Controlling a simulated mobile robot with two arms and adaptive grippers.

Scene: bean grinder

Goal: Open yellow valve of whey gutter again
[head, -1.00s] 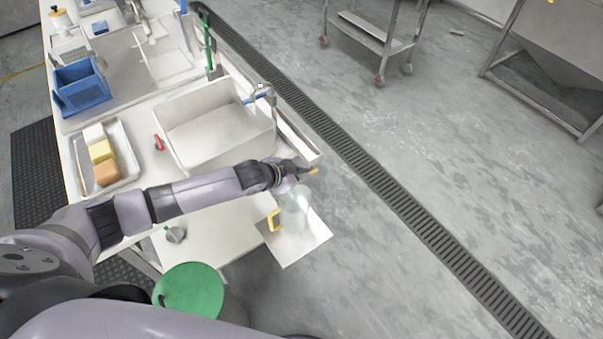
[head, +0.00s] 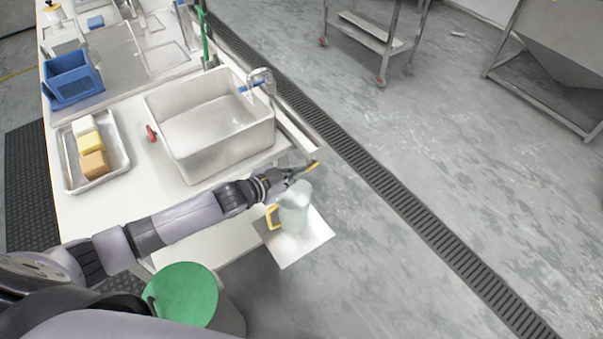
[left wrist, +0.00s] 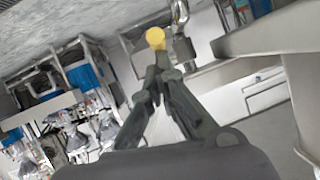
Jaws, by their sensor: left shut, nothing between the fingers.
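A small yellow valve lever (head: 314,166) shows at the lower end of the whey gutter (head: 301,140), which runs along the table's right edge. My left gripper (head: 303,172) is shut and empty beside the lever, at its left. In the left wrist view the lever's rounded yellow end (left wrist: 155,38) shows just beyond the shut fingertips (left wrist: 160,62); I cannot tell whether they touch. The valve body is hidden behind the gripper. A clear jug (head: 293,210) with a yellow handle stands below the gripper on a pale plate (head: 290,254). My right gripper is not in view.
A tray (head: 74,178) of several blocks and a blue bin (head: 72,90) are at left. A green-lidded bin (head: 183,295) stands in front.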

